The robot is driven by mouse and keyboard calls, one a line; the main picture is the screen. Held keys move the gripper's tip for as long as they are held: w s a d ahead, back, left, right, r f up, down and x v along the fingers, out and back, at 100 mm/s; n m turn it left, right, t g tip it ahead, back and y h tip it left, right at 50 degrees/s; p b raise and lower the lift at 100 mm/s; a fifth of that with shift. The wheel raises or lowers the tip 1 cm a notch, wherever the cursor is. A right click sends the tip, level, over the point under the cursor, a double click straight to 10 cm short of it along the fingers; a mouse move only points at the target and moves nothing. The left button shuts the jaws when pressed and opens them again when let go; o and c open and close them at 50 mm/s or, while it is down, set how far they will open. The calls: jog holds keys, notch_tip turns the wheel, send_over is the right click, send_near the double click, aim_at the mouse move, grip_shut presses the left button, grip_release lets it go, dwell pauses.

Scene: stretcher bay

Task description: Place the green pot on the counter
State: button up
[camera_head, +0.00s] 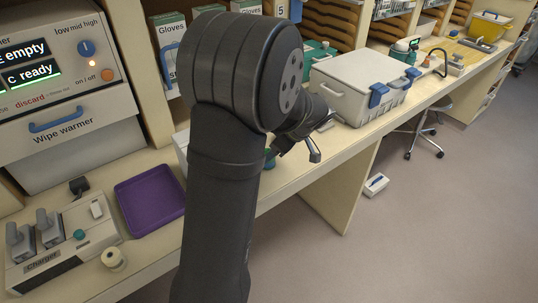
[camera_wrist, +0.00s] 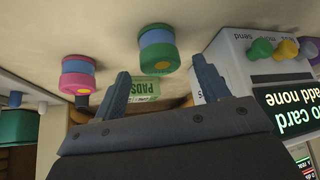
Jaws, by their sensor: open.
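In the wrist view, which looks upside down, a green pot (camera_wrist: 158,62) with a blue band and a small yellow spot stands on a beige surface. It lies ahead of my gripper (camera_wrist: 161,72), roughly in line with the gap between the fingers, and no finger visibly touches it. My gripper is open and empty. In the head view my gripper (camera_head: 299,148) is over the counter (camera_head: 285,178), mostly behind my arm. A small green patch shows beside it there; I cannot tell whether it is the same pot.
A pink pot (camera_wrist: 77,75) with a blue band stands beside the green one. A green-and-white pads pack (camera_wrist: 146,87) lies beyond. A device with coloured knobs (camera_wrist: 262,48) is at right. In the head view are a purple tray (camera_head: 150,200), a charger (camera_head: 62,250) and a white cooler (camera_head: 355,82).

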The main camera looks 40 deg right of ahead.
jog(key=v, duration=0.7)
jog(key=shift+r, duration=0.15)
jog(key=x, duration=1.2)
jog(key=shift+s, duration=0.15)
notch_tip(320, 180, up, 2)
jog(key=shift+r, duration=0.95)
